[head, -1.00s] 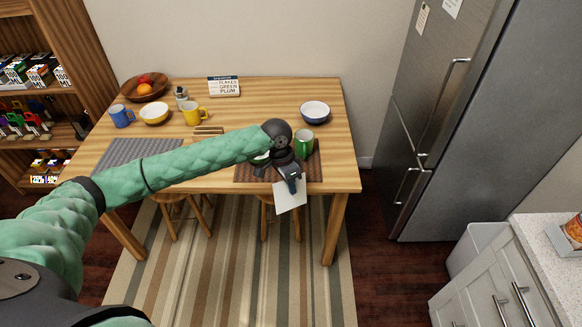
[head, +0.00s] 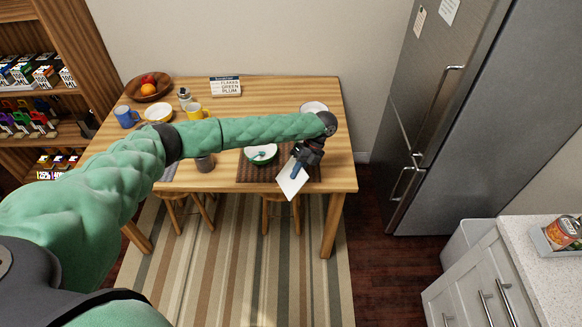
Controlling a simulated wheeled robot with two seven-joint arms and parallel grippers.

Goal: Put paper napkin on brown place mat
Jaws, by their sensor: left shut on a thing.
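The white paper napkin (head: 291,183) is held in my left gripper (head: 298,167), which is shut on it. The napkin hangs tilted over the front edge of the brown place mat (head: 252,174), at the mat's right part. I cannot tell whether it touches the mat. The mat lies at the table's front right, and a green and white bowl (head: 262,158) with something green in it stands on it. The green mug is hidden behind my left gripper and arm. My right gripper is not in view.
My left arm crosses the wooden table (head: 225,182) and hides most of the grey mat. A dark cup (head: 205,163) stands left of the brown mat. A white bowl (head: 313,107) is behind my wrist. Stools stand under the table's front.

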